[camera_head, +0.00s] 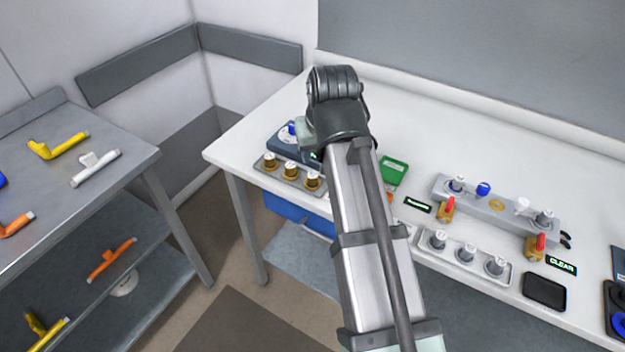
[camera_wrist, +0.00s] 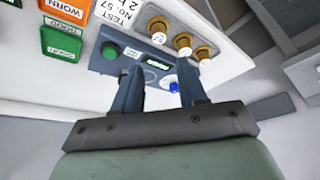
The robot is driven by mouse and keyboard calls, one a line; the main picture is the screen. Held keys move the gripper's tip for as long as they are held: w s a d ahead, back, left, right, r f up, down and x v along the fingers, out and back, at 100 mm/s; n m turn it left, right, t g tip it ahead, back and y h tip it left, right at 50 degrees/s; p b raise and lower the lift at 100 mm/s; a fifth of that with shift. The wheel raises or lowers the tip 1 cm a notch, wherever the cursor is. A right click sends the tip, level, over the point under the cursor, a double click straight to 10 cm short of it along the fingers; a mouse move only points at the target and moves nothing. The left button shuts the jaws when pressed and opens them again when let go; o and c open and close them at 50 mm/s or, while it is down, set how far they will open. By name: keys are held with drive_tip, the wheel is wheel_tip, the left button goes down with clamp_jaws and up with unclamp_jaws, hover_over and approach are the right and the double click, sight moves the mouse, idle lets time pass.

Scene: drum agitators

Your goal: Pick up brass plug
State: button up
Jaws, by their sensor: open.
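Three brass plugs with white tops stand upright in a row on a grey tray (camera_head: 262,171) at the left end of the white table: a left one (camera_head: 270,161), a middle one (camera_head: 290,169) and a right one (camera_head: 313,181). In the wrist view brass plugs also show in a row, at the left (camera_wrist: 158,31), in the middle (camera_wrist: 182,43) and at the right (camera_wrist: 204,54). My gripper (camera_wrist: 160,75) is open and empty, its two dark fingers apart in front of a blue test unit (camera_wrist: 148,62), short of the plugs. In the head view my arm hides the gripper.
The blue test unit (camera_head: 283,143) stands right behind the plug tray. A green bin (camera_head: 393,171) is right of my arm. A fixture (camera_head: 497,207) and a second tray (camera_head: 464,267) with several grey plugs lie further right. A shelf (camera_head: 130,160) with coloured handles stands left.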

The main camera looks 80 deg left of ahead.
hover_over(313, 176)
drive_tip(key=d, duration=0.2)
wheel_tip(313, 176, down, 6)
drive_tip(key=shift+a+f, duration=0.1)
drive_tip(key=shift+d+x, duration=0.2)
drive_tip(key=shift+x, duration=2.6)
drive_tip(key=shift+f, duration=0.1)
clamp_jaws()
